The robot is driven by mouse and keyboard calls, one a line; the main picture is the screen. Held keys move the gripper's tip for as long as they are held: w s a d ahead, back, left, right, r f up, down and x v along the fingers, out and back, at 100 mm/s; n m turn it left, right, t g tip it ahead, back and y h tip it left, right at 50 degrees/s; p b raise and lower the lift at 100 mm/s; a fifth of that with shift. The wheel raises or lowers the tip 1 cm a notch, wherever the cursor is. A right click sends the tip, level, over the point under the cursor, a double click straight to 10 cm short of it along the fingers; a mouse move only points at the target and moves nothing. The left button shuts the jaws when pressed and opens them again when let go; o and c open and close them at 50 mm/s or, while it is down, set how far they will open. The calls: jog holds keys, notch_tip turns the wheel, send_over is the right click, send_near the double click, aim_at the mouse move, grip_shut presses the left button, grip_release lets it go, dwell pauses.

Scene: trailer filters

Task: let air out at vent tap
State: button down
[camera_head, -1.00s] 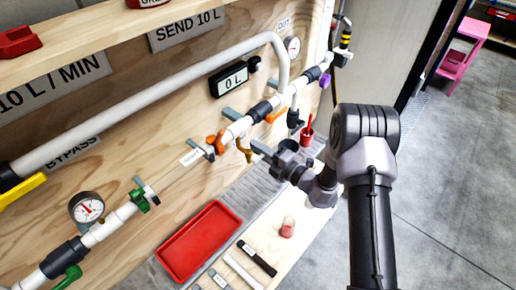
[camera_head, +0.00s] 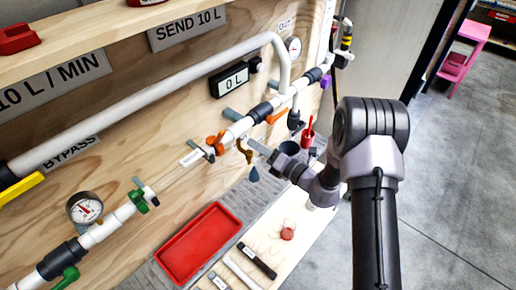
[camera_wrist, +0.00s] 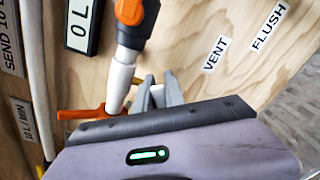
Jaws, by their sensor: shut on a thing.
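The brass vent tap (camera_head: 245,152) hangs under the white pipe run on the plywood wall, in the middle of the head view. A blue-grey drop shape (camera_head: 254,174) shows just below it. My gripper (camera_head: 257,147) reaches in from the right, with its fingertips at the tap. The VENT label (camera_wrist: 215,55) is on the wall above right of the fingers.
A display reading 0 L (camera_head: 229,80) is on the wall above. An orange handle (camera_wrist: 82,114) lies left of my fingers in the wrist view.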

jog(key=shift+s+a+r+n+b, duration=0.3)
jog(key=shift+n+b, duration=0.4)
jog(key=shift+n, duration=0.8)
jog(key=shift+s+a+r+n+b, duration=0.15)
jog(key=shift+s+n+b, duration=0.35)
jog(key=shift+n, duration=1)
jog(key=shift+s+a+r+n+b, duration=0.2)
jog(key=shift+n+b, duration=0.65)
jog(key=shift+n, duration=0.65)
jog(key=shift+a+r, duration=0.1)
jog(key=c, duration=1.4)
grip_release()
jog(key=p+v, duration=0.1)
jog(key=v, duration=1.6)
jog(key=shift+p, duration=0.3)
